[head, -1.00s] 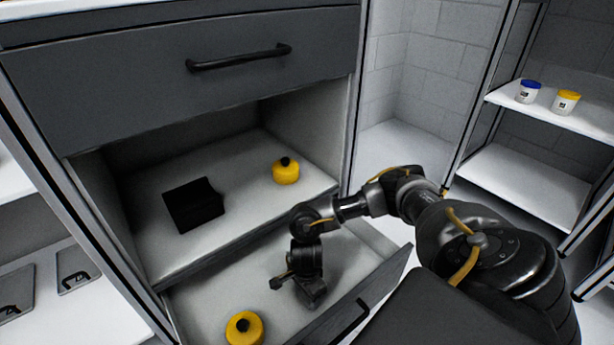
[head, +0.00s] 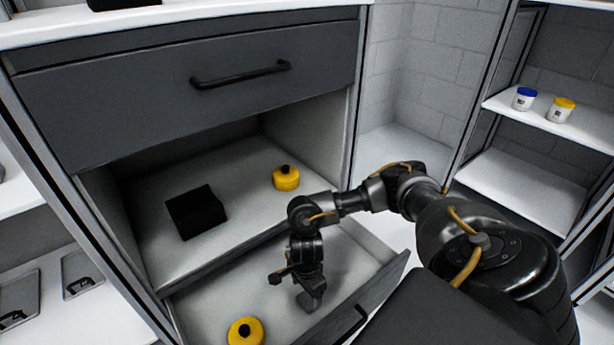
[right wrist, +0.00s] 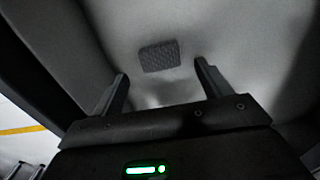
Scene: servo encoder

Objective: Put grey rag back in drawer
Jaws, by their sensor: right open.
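A small dark grey textured square (right wrist: 160,57), which looks like the grey rag, lies on a pale surface in the right wrist view. It is ahead of my right gripper and between the lines of its fingers, not touched by them. I cannot make it out in the head view, where my arm may hide it. My right gripper (head: 310,292) points down into the open lower drawer (head: 355,262). In the right wrist view its two fingers (right wrist: 160,84) are apart with nothing between them. My left gripper is out of view.
A yellow round container (head: 246,332) stands in the drawer's front left. The shelf above it holds a black box (head: 196,212) and another yellow container (head: 286,178). The upper drawer (head: 200,90) is closed. White shelves (head: 530,185) with two small jars stand at the right.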

